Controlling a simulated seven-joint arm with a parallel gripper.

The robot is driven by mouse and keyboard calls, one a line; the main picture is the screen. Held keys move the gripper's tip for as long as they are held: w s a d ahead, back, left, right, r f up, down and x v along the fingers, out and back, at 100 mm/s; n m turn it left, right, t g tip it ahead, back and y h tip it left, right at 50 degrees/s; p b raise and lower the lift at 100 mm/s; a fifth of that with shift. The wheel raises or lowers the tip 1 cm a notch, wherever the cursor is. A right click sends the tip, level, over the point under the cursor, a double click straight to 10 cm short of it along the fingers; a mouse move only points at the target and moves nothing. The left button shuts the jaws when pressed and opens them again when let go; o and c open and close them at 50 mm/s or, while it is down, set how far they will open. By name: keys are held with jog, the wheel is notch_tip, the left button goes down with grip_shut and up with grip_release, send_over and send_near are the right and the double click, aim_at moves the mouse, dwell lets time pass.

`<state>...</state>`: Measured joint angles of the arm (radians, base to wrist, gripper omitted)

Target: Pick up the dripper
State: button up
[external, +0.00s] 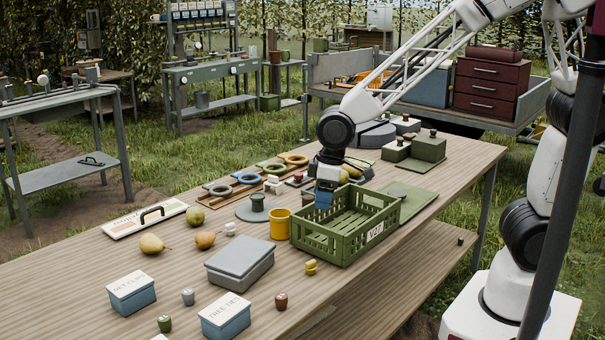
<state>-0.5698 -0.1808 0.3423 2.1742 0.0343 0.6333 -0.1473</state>
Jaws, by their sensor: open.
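I cannot tell for sure which thing is the dripper. Several small knobbed pieces stand on the wooden table: a dark green one (164,323), a grey one (188,296), a reddish-brown one (281,301), a yellow one (311,266) and a white one (230,229). My gripper (324,203) points down at the left back edge of the green crate, with blue at its lower end. It is open, and I see nothing held in it. Its fingertips are small and partly hidden by the crate wall, so their contact with anything is unclear.
The slatted green crate (322,249) stands beside a yellow cup (280,224). A grey lidded box (239,264), two labelled blue boxes (131,291) (225,317) and several pears (152,243) occupy the near table. Coloured rings (246,178) lie farther back. The front right edge is fairly clear.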

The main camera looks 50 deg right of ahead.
aim_at(281, 296)
jog(key=s+a+f+n, duration=0.1)
jog(key=a+f, duration=0.3)
jog(key=a, duration=0.2)
jog(key=s+a+f+n, duration=0.1)
jog(key=a+f, duration=0.3)
jog(key=a, duration=0.1)
jog(key=s+a+f+n, duration=0.1)
jog(key=a+f, duration=0.2)
jog(key=a, duration=0.3)
jog(key=shift+s+a+f+g, duration=0.1)
jog(key=shift+a+f+g, duration=0.2)
jog(key=shift+f, duration=0.1)
jog(key=shift+f, duration=0.1)
jog(key=shift+a+f, duration=0.15)
jog(key=shift+f, duration=1.05)
jog(key=shift+w+a+f, duration=0.15)
jog(key=shift+a+f, duration=0.05)
jog(key=shift+f, duration=1.1)
jog(key=shift+w+a+f, duration=0.1)
jog(key=shift+a+f, duration=0.1)
jog(key=shift+f, duration=1.05)
jog(key=c, duration=1)
